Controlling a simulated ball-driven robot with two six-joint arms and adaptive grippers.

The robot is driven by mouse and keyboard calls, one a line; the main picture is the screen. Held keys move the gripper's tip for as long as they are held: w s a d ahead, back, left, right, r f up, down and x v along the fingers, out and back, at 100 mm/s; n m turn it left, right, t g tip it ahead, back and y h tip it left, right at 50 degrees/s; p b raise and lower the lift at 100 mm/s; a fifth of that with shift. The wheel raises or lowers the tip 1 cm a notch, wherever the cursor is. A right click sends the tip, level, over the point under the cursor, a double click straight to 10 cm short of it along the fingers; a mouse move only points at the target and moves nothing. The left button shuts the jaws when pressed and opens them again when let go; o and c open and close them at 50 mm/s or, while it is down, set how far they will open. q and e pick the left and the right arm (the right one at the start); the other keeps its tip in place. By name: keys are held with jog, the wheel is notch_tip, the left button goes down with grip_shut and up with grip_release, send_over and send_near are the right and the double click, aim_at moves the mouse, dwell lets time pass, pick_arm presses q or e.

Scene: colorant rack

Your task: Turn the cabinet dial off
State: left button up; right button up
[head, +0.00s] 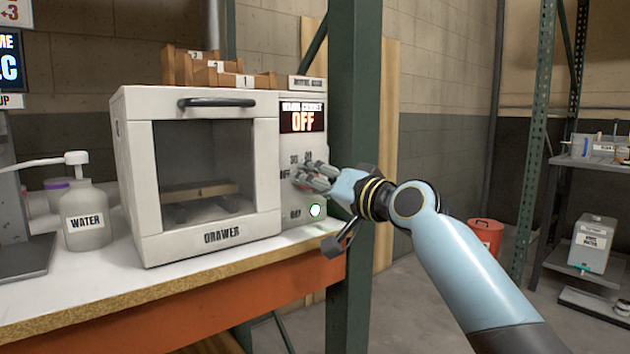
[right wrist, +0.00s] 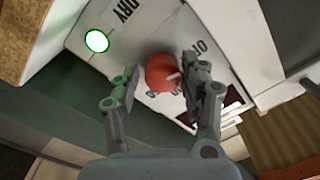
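The white cabinet (head: 290,210) has a control panel on its right side, with a lit display (head: 303,118) reading OFF. The red round dial (right wrist: 162,72) shows in the right wrist view, with a white mark pointing right and slightly up. In the head view the dial is mostly hidden by my right gripper (head: 312,176). In the right wrist view, my right gripper (right wrist: 160,75) has its fingers apart on either side of the dial. A small gap shows at the left finger; the right finger is very close to the dial, and contact there is unclear. My left gripper is not in view.
A lit white button (head: 315,211) with a green rim is below the dial. The drawer door (head: 215,165) is closed, with a black handle on top. A WATER bottle (head: 87,216) stands left on the bench. A green post (head: 355,90) rises just right of the cabinet.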

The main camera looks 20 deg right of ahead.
jog(key=shift+o, duration=1)
jog(key=shift+r, duration=0.15)
jog(key=v, duration=1.2)
